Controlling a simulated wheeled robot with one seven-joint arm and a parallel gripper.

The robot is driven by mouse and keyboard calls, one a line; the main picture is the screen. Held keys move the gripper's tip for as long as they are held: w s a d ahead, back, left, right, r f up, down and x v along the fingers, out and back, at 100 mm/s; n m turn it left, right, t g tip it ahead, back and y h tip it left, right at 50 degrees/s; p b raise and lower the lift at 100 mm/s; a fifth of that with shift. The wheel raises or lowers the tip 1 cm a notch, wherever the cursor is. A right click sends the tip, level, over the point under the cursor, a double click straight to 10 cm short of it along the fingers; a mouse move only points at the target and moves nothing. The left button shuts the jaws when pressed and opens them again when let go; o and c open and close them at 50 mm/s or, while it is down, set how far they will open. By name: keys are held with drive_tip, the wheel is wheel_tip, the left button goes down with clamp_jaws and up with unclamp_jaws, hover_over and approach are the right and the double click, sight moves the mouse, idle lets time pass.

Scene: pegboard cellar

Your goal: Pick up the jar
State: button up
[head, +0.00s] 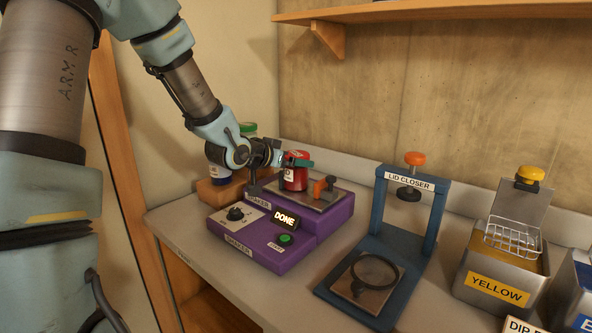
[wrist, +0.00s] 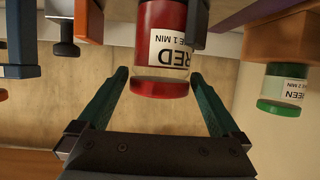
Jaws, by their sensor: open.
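The red jar (head: 296,179) stands upright on the metal plate of the purple shaker (head: 262,255), whose display reads DONE. In the wrist view the jar (wrist: 163,50) appears upside down, with a red lid and a label reading RED, 1 MIN. My gripper (head: 296,160) is at the jar's upper part. In the wrist view my gripper (wrist: 158,77) is open, with one green finger on each side of the lid and gaps visible. The jar's far side is hidden.
An orange clamp (head: 319,189) sits beside the jar on the plate. A green-lidded jar (wrist: 282,88) and a wooden block (head: 218,194) are at the left. The blue lid closer (head: 432,215) and YELLOW tank (head: 497,290) stand right. A shelf (head: 430,12) hangs above.

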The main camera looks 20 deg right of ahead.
drive_tip(key=shift+x, duration=1)
